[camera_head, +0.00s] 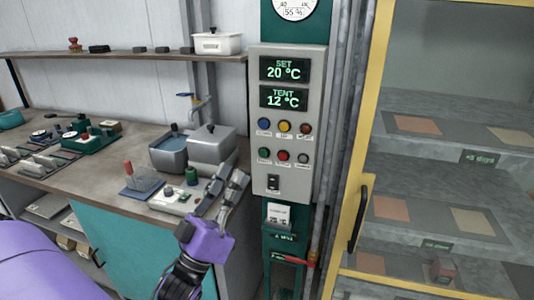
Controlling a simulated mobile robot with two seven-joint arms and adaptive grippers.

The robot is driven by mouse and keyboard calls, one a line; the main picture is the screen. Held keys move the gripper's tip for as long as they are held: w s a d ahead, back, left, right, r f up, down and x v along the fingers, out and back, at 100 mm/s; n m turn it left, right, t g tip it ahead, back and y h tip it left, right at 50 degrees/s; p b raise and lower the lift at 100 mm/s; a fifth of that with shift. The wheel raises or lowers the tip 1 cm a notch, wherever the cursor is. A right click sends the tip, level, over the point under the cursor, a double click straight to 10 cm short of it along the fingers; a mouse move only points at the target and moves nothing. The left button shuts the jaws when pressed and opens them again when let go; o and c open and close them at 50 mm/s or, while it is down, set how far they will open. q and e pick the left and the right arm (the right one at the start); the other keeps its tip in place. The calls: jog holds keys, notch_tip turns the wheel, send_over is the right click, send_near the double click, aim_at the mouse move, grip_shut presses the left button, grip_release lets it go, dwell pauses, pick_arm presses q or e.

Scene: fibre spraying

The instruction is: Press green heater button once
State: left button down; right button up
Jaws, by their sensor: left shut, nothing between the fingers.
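The grey control panel (316,90) stands in the middle of the head view. Its lower button row has a green button (264,153) at the left, a red one (283,155) in the middle and a grey one (303,158) at the right. The labels under them are too small to read. My left gripper (232,174), purple with grey fingers, is shut and empty. It is below and left of the green button in the picture, with a gap between them. My right gripper is not in view.
The displays read SET 20 °C and TENT 12 °C. Blue, yellow and brown-red knobs (284,126) sit above the buttons. A workbench (112,194) with grey containers (210,150) is at left. A yellow-framed cabinet (366,130) is at right.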

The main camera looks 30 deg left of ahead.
aim_at(264, 153)
pick_arm(q)
jog(key=w+a+b, duration=0.1)
jog(key=w+a, duration=0.1)
jog(key=w, duration=0.7)
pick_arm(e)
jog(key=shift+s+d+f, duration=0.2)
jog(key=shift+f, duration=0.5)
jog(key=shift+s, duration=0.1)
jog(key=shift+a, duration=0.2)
pick_arm(q)
jog(key=shift+w+y, duration=0.15)
jog(key=shift+y, duration=0.15)
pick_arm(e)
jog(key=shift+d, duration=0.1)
pick_arm(q)
jog(key=shift+w, duration=0.3)
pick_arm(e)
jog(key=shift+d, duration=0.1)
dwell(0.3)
